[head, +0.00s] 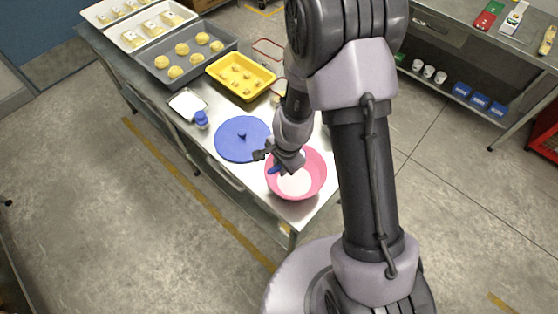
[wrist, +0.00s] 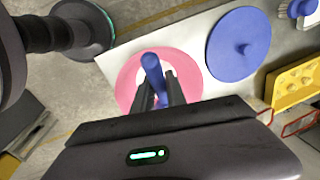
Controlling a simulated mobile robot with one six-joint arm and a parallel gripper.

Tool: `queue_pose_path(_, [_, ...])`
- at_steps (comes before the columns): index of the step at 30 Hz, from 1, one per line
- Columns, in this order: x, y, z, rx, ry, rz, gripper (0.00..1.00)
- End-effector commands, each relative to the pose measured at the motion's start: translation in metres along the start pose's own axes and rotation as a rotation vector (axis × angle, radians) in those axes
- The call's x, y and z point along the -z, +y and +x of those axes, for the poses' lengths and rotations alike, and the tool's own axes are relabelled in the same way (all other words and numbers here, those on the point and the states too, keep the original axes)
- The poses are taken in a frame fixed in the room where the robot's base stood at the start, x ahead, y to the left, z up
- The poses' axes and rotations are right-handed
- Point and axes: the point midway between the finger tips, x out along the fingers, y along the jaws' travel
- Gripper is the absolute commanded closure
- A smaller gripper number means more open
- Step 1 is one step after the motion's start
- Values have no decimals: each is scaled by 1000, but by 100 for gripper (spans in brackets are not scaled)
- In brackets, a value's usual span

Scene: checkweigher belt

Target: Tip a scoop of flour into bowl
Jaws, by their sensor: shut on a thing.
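A pink bowl (head: 319,178) stands near the front end of the steel table, with white flour (head: 296,184) showing inside it. My gripper (head: 272,163) is over the bowl's left side. It is shut on a blue scoop (head: 274,170), of which only a small part shows in the head view. In the wrist view the scoop (wrist: 152,66) sits between the two fingers of my gripper (wrist: 158,88), with the bowl (wrist: 128,80) behind it. I cannot tell whether the scoop holds flour or how high it is above the bowl.
A round blue lid (head: 235,145) with a knob lies left of the bowl. The table's front edge is close to the bowl.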

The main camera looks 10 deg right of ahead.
Motion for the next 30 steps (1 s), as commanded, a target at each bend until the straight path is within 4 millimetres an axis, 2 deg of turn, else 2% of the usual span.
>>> queue_pose_path(4, [0, 2, 7, -1, 6, 11, 100])
queue_pose_path(11, [0, 7, 39, 1, 4, 11, 100])
queue_pose_path(30, [8, 10, 26, 145, -164, 42, 100])
